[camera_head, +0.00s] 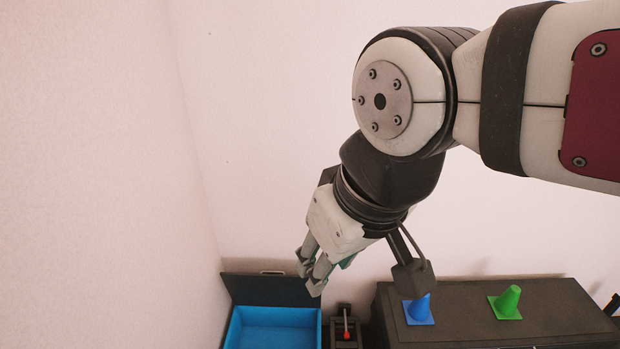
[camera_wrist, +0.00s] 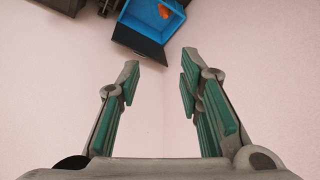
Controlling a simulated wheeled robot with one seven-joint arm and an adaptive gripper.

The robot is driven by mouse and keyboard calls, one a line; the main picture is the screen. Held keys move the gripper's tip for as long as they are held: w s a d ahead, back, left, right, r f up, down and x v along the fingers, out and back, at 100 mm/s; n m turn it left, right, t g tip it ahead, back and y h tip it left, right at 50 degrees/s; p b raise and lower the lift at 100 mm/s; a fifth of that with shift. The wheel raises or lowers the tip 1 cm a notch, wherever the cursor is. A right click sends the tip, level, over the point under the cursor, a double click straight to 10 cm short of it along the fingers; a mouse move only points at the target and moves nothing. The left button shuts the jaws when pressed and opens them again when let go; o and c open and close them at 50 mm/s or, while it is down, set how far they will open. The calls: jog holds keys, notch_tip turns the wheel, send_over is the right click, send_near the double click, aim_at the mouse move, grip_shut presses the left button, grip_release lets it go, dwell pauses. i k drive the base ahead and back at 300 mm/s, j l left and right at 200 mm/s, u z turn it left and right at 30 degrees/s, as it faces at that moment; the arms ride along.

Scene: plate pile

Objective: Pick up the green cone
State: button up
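The green cone (camera_head: 508,302) stands on its square base on top of a dark cabinet (camera_head: 560,325), in the lower right of the head view. A blue cone (camera_head: 420,311) stands to its left on the same cabinet, its upper part hidden behind a part of my wrist. My gripper (camera_head: 309,279) is up and to the left of both cones, in front of the pale wall. In the wrist view my gripper (camera_wrist: 160,80) has its two fingers spread wide with nothing between them. Neither cone is clearly seen in the wrist view.
An open box with a blue inside (camera_head: 272,318) and a raised dark lid (camera_head: 265,289) stands left of the cabinet. In the wrist view it holds an orange object (camera_wrist: 163,10). A small device with a red knob (camera_head: 346,336) sits between box and cabinet.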

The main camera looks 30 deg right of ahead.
aim_at(504, 306)
jog(key=z, duration=1.6)
jog(key=k+z, duration=0.15)
jog(key=z, duration=0.4)
jog(key=i+j+z, duration=0.15)
jog(key=i+z, duration=0.3)
jog(key=i+j+z, duration=0.2)
jog(key=z, duration=0.3)
jog(key=k+j, duration=0.05)
